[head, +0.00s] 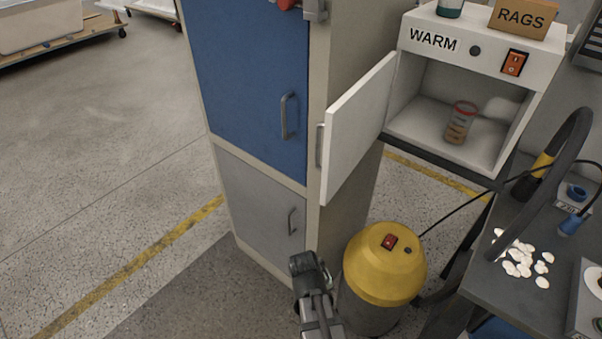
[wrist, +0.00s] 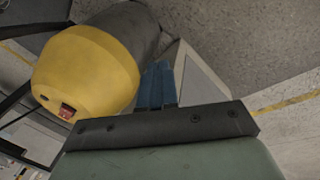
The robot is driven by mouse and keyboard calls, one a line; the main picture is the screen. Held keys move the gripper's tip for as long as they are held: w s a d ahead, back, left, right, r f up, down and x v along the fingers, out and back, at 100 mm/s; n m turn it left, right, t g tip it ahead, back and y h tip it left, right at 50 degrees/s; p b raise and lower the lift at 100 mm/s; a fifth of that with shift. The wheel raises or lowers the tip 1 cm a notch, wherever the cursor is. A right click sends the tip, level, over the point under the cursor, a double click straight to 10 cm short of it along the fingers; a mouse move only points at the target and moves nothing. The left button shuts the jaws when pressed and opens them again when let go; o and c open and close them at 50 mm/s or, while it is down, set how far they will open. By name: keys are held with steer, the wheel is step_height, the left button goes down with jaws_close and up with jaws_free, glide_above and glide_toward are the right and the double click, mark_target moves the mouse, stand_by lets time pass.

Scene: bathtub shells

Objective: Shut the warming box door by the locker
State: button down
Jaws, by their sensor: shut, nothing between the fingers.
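The warming box (head: 481,50), white and marked WARM, stands at the upper right with its front open. Its white door (head: 357,128) is hinged on the box's left side and stands wide open, swung out toward the locker (head: 250,75). A jar (head: 461,122) is inside the box. The locker has a blue upper door and a grey lower door, both shut. My gripper (head: 309,268) is low in front of the locker's lower part, below the warming box door and apart from it. Its fingers are shut and empty; they also show in the wrist view (wrist: 158,85).
A yellow-topped vacuum (head: 385,262) stands on the floor just right of my gripper. A dark bench (head: 528,302) at the right carries several white pieces and a black hose (head: 545,185). A RAGS box (head: 523,18) sits on the warming box.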

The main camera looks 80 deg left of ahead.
steer(key=s+a+r+n+t+y, duration=0.1)
steer(key=s+a+r+n, duration=0.1)
steer(key=s+a+r, duration=0.35)
steer(key=s+a+r+n+t+y, duration=0.1)
steer(key=s+a+r+y, duration=0.15)
steer(key=s+r, duration=0.55)
steer(key=s+a+r+t+y, duration=0.1)
steer(key=s+a+r, duration=0.15)
steer(key=r, duration=0.25)
steer(key=s+a+r+n+t+y, duration=0.1)
steer(key=s+r, duration=0.3)
steer(key=r, duration=0.2)
steer(key=s+a+r+t+y, duration=0.1)
steer(key=s+a+r, duration=0.15)
steer(key=r, duration=0.25)
steer(key=w+r+m+t+h, duration=0.1)
steer(key=w+r+t, duration=0.2)
steer(key=r+t, duration=0.35)
steer(key=w+r+m+t+h, duration=0.1)
steer(key=w+r+t, duration=0.15)
steer(key=r, duration=0.65)
steer(key=w, duration=1.3)
steer(key=shift+f+t, duration=0.25)
steer(key=shift+t, duration=0.05)
